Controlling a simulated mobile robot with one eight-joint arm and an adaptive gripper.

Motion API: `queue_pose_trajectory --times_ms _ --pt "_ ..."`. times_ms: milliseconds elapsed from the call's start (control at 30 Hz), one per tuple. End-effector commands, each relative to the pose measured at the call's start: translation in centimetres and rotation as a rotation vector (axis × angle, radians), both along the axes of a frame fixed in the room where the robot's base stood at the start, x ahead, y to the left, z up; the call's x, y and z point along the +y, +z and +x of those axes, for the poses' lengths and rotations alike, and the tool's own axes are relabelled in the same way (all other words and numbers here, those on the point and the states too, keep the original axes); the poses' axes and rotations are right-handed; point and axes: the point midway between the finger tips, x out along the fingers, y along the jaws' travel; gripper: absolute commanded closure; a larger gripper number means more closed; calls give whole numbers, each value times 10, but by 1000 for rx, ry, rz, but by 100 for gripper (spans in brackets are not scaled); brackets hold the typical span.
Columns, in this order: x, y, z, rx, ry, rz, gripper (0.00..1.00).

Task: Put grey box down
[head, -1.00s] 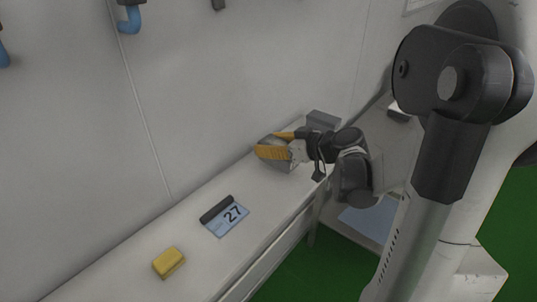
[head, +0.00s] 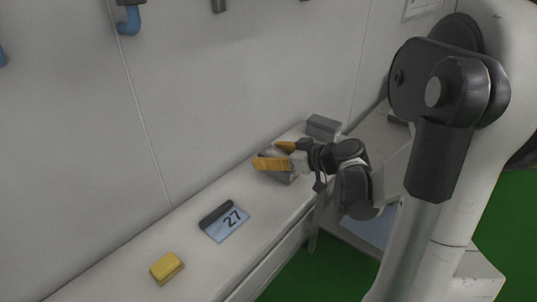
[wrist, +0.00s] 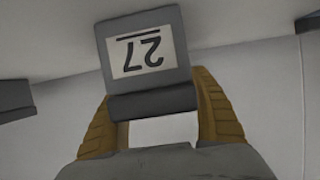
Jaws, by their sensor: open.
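The grey box (head: 280,178) is at the far part of the white bench, close to the wall. It seems to rest on the bench, though my gripper partly hides its base. My gripper (head: 273,156) has orange fingers, which are open on either side of the box. In the wrist view, the box (wrist: 149,20) shows a white label with an upside-down "27" and a dark near edge. My gripper's fingers (wrist: 155,95) flank that near edge. I cannot tell whether either finger touches it.
A blue-and-black plate marked "27" (head: 229,225) and a yellow block (head: 166,267) lie nearer on the bench (head: 205,255). Another grey block (head: 323,126) stands just beyond my gripper. The wall (head: 90,120) runs along the bench's left side. Bench between plate and gripper is clear.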

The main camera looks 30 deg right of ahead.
Motion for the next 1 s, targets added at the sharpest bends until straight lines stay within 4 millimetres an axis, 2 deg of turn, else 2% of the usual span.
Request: queue_pose_trajectory --times_ms 300,500,700,1000 --pt "-23 30 -60 0 -7 0 31" --pt "-34 41 -90 0 -5 0 31" --pt "-37 45 -101 0 -2 -1 31" --pt "-37 44 -101 0 -1 0 31"
